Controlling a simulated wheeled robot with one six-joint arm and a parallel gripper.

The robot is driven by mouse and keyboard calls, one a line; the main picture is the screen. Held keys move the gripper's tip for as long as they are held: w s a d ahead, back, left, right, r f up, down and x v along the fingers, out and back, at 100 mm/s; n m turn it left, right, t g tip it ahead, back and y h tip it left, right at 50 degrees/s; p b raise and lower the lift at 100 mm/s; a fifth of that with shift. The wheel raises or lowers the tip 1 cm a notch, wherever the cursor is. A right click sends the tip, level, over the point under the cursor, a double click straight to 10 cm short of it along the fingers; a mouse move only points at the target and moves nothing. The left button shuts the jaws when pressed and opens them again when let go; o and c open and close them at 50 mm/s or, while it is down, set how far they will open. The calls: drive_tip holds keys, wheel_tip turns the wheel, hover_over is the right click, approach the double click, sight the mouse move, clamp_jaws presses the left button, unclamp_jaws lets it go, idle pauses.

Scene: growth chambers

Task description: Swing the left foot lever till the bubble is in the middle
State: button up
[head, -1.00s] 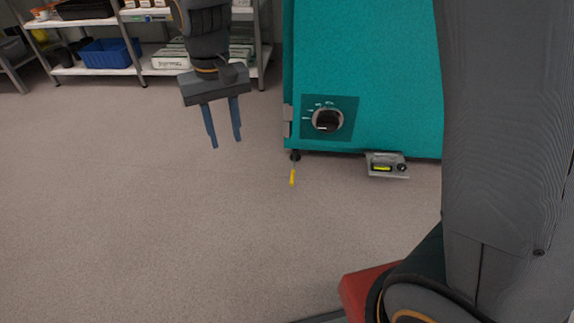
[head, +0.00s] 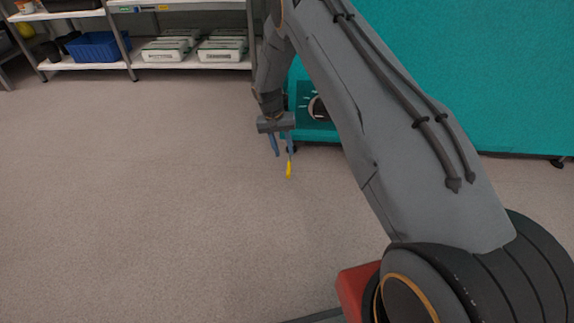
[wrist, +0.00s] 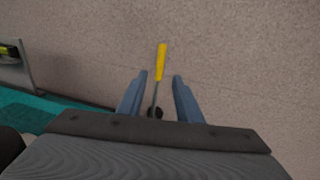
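The left foot lever (head: 289,170) has a yellow grip and sticks out near the floor at the left corner of the teal chamber (head: 520,100). In the wrist view, the lever (wrist: 161,62) runs between my two blue fingers, with its yellow end beyond the fingertips. My gripper (head: 283,154) is open, and it also shows in the wrist view (wrist: 160,76) with gaps on both sides of the lever. The bubble level (wrist: 8,50) is cut by the left edge of the wrist view. Its bubble cannot be made out. My arm hides the level in the head view.
A dark dial (head: 317,107) on the chamber front is partly behind my arm. Shelves with a blue bin (head: 97,46) and white boxes stand at the back left. Another foot (head: 557,162) shows at right. The floor in front and left is clear.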

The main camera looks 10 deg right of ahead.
sight(288, 167)
drive_tip(key=f+b, duration=0.1)
drive_tip(key=f, duration=0.1)
drive_tip(key=d+f+b, duration=0.1)
drive_tip(key=f, duration=0.2)
drive_tip(key=f+b, duration=0.1)
drive_tip(key=f, duration=0.1)
drive_tip(key=shift+s+d+f+b, duration=0.2)
drive_tip(key=shift+d+f+b, duration=0.05)
drive_tip(key=shift+f+b, duration=0.15)
clamp_jaws()
